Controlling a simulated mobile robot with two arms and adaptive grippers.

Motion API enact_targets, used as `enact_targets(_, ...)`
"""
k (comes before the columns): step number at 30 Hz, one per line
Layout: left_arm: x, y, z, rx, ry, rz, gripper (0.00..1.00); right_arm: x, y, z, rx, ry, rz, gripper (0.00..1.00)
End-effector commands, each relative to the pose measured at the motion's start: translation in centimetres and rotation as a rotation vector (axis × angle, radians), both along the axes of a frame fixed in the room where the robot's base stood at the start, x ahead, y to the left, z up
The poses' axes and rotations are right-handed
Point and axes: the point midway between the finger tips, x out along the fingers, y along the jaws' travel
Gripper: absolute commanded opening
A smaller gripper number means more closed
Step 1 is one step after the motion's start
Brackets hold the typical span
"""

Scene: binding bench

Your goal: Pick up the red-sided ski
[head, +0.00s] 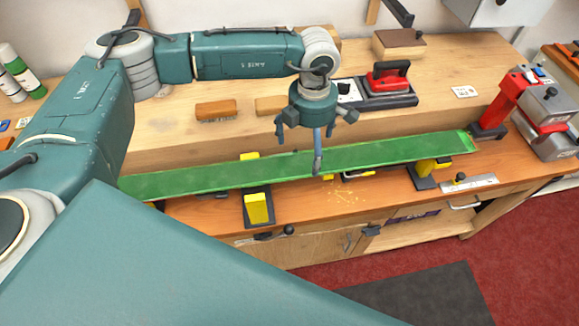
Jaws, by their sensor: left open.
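One long ski (210,178) shows in the head view, lying flat across the yellow-and-black supports on the bench. Its top face is green; I cannot make out a red side from here. My left gripper (312,148) hangs fingers down over the middle of the ski. It is open and empty, with one finger in front of the ski in the picture. I cannot tell whether that finger touches it. My right gripper is not in view.
Yellow-and-black supports (258,208) stand under the ski. A red-topped iron (388,77), a brush (216,110) and a wooden block (398,43) lie on the raised back shelf. A red-and-grey machine (520,95) stands at right. A metal scraper (470,184) lies at the front right.

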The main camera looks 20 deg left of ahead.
Motion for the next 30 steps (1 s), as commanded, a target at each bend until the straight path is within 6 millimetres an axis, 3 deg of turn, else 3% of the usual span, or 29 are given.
enact_targets(5,-0.1,-0.1,-1.0,-0.001,0.003,-0.001,1.00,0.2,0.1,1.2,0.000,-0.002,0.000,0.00)
enact_targets(10,-0.2,-0.3,-3.5,-0.001,0.004,-0.002,1.00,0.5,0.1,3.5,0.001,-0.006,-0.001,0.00)
enact_targets(15,-0.1,-0.3,-5.5,-0.003,0.002,-0.001,1.00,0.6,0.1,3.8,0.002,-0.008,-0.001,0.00)
enact_targets(22,-0.1,-0.3,-5.9,-0.003,0.001,-0.002,1.00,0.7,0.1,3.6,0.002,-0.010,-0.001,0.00)
enact_targets(30,-0.1,-0.3,-5.8,-0.003,0.001,-0.001,0.48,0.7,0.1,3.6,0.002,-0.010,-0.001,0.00)
